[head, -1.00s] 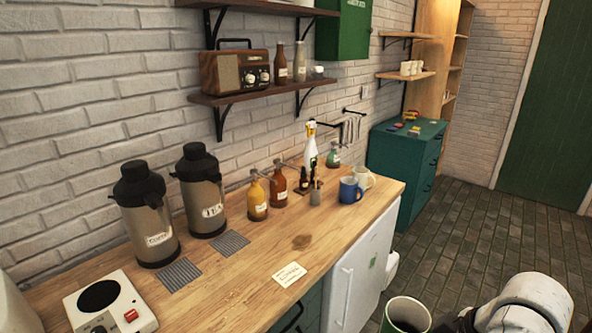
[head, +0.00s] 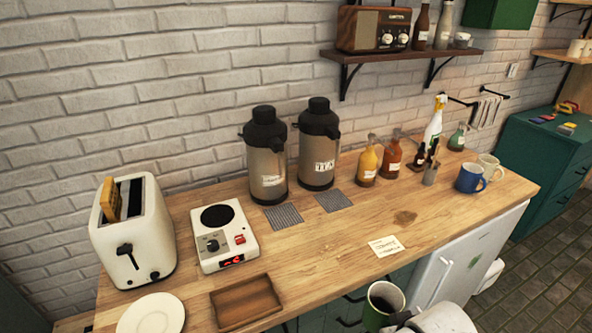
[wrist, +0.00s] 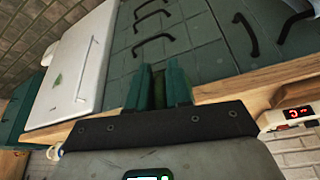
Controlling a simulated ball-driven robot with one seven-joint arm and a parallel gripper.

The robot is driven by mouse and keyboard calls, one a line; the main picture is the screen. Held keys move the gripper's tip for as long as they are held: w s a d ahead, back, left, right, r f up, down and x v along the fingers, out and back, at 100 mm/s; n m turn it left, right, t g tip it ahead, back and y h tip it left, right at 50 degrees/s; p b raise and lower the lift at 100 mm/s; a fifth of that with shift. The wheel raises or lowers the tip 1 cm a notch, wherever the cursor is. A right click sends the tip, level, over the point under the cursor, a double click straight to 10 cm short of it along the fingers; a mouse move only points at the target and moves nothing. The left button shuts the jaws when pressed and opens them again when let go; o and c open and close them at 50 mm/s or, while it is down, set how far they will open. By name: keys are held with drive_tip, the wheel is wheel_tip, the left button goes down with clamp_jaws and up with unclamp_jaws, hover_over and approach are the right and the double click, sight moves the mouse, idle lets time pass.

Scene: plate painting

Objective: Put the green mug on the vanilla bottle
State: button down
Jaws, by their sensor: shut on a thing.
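The green mug (head: 381,309) is at the bottom edge of the head view, upright, with a pale rim and a dark inside. My gripper (wrist: 165,85) is shut on it; a dark green strip of it shows between the fingers in the wrist view. The mug is in front of the counter.
The wooden counter (head: 340,232) has clear room around a paper card (head: 386,246). A blue mug (head: 469,178) and cream mug (head: 490,167) stand at right. Two dispensers (head: 318,150), a hot plate (head: 223,234), toaster (head: 134,235), wooden tray (head: 246,302) and plate (head: 152,314) stand left.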

drive_tip(key=shift+m, duration=0.3)
drive_tip(key=shift+w+a+f+b, duration=0.3)
drive_tip(key=shift+w+a+f, duration=0.2)
drive_tip(key=shift+f, duration=0.15)
drive_tip(key=shift+w+a+f+b, duration=0.4)
drive_tip(key=shift+a+f, duration=0.1)
drive_tip(key=shift+f, duration=0.2)
drive_tip(key=shift+w+a+f+b, duration=0.25)
drive_tip(key=shift+w+a+f, duration=0.25)
drive_tip(key=shift+f, duration=0.15)
drive_tip(key=shift+s, duration=0.1)
